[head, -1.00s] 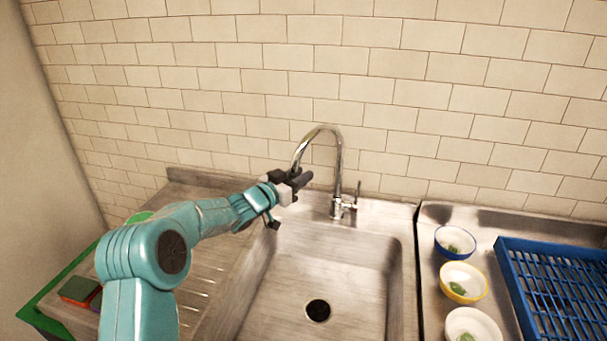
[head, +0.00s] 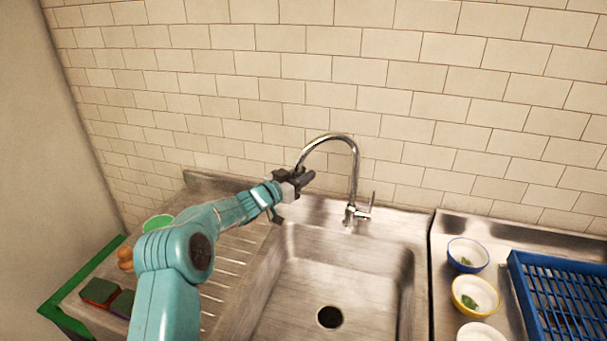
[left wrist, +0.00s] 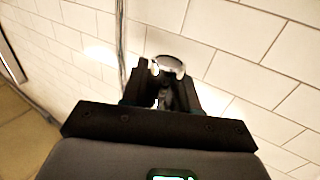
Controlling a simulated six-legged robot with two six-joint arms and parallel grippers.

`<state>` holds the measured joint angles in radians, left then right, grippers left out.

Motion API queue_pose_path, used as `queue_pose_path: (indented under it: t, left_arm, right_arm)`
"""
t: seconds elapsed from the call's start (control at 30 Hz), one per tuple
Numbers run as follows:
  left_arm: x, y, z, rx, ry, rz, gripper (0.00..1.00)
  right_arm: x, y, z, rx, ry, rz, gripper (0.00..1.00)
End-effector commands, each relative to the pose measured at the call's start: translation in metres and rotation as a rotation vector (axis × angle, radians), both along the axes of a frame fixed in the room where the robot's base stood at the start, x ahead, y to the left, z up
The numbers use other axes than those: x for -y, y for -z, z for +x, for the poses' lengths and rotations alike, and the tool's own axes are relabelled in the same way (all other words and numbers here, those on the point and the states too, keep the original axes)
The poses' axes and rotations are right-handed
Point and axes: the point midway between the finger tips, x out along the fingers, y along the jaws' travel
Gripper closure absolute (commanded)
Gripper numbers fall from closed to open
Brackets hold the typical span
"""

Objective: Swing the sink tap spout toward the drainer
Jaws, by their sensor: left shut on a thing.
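The chrome sink tap (head: 356,185) stands upright behind the sink, its arched spout (head: 328,137) bending left. The spout's end is over the sink's back left corner, near the drainer side. My left gripper (head: 297,180) is shut on the spout near its lower end. In the left wrist view, the dark fingers (left wrist: 162,88) close around the shiny spout (left wrist: 168,66); the exact contact is partly hidden. The ridged metal drainer (head: 232,262) lies left of the sink, partly behind my left arm. My right gripper is not in view.
The sink basin (head: 360,268) is empty, with a dark drain hole (head: 330,317). A blue rack (head: 565,290) and small bowls, including a yellow-rimmed one (head: 475,295), stand on the right counter. Sponges (head: 100,291) lie at far left. The tiled wall is close behind the tap.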

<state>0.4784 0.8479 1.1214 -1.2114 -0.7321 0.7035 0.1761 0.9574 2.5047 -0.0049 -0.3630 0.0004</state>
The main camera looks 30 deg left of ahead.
Motion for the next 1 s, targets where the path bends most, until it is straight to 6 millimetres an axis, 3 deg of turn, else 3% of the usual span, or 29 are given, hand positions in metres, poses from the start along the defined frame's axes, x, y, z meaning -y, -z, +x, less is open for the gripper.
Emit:
queue_pose_path:
  t: [0.37,0.4,0.43,0.77,0.87,1.0]
  left_arm:
    - [-0.003,-0.001,0.001,0.003,-0.002,0.003,1.00]
    - [-0.003,-0.001,0.001,0.003,-0.002,0.003,0.58]
    - [-0.003,-0.001,0.001,0.003,-0.002,0.003,0.51]
    - [-0.003,0.000,-0.001,0.000,-0.001,0.001,0.51]
    - [-0.005,0.001,-0.009,0.000,-0.002,0.000,0.51]
    - [-0.011,0.003,-0.035,0.000,-0.004,0.002,0.51]
  right_arm:
    - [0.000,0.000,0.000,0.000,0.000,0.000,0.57]
    - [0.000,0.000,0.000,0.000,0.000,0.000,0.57]
    - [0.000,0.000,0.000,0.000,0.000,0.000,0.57]
    - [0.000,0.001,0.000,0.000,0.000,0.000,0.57]
    - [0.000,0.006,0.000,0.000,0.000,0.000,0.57]
    - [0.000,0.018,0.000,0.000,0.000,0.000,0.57]
